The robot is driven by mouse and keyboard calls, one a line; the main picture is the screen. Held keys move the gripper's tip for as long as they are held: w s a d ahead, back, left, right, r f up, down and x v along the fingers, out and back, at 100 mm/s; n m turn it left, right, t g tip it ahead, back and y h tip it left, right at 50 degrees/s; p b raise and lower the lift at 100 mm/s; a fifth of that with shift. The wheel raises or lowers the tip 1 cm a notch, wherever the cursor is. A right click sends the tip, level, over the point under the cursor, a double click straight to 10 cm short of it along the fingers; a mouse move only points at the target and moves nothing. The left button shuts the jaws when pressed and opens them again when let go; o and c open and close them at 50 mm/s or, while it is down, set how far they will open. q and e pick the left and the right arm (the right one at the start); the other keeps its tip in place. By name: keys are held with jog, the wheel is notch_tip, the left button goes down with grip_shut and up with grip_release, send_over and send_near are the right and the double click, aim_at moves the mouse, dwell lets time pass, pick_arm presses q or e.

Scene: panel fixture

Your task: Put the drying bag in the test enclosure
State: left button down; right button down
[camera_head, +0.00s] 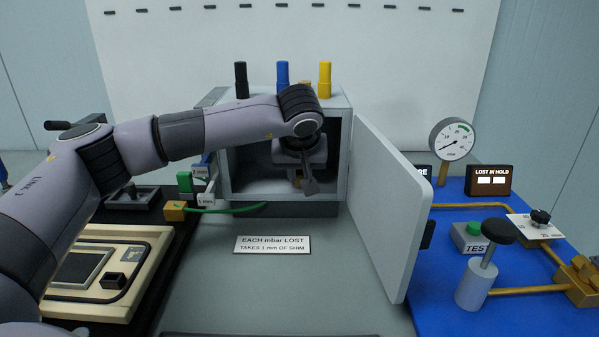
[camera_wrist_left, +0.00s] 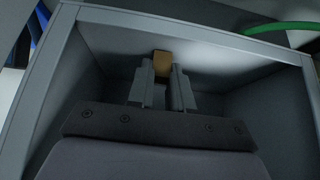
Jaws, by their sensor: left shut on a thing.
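The test enclosure (camera_head: 344,150) is a grey box with its door (camera_head: 392,205) swung open to the right. My left gripper (camera_head: 308,186) reaches into its open front. In the left wrist view, the gripper (camera_wrist_left: 162,76) is inside the enclosure's walls (camera_wrist_left: 265,92), shut on a small brown piece, which looks like the drying bag (camera_wrist_left: 161,61). The fingers and wrist hide most of the bag. Whether it touches the enclosure floor I cannot tell. My right gripper is not in view.
Black, blue and yellow knobs (camera_head: 325,80) stand on the enclosure. A green cable (camera_head: 235,210) runs along its front left. A cream tray (camera_head: 140,245) lies at left. The blue panel (camera_head: 440,285) at right carries a gauge (camera_head: 453,138) and a black-knobbed valve (camera_head: 478,285).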

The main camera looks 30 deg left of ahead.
aim_at(300, 174)
pick_arm(q)
jog(key=shift+f, duration=0.1)
jog(key=c, duration=1.4)
grip_release()
jog(key=shift+f, duration=0.1)
jog(key=shift+c, duration=0.2)
jog(key=o, duration=0.4)
jog(key=shift+s+d+r, duration=0.1)
jog(key=shift+s+r, duration=0.05)
jog(key=shift+r, duration=0.35)
jog(key=v, duration=0.2)
jog(key=shift+s+d+r, duration=0.2)
jog(key=shift+s, duration=0.1)
jog(key=s+d, duration=0.2)
jog(key=s, duration=0.1)
jog(key=s+d, duration=0.2)
jog(key=s, duration=0.1)
jog(key=s+d, duration=0.2)
jog(key=s, duration=0.2)
jog(key=shift+f, duration=0.1)
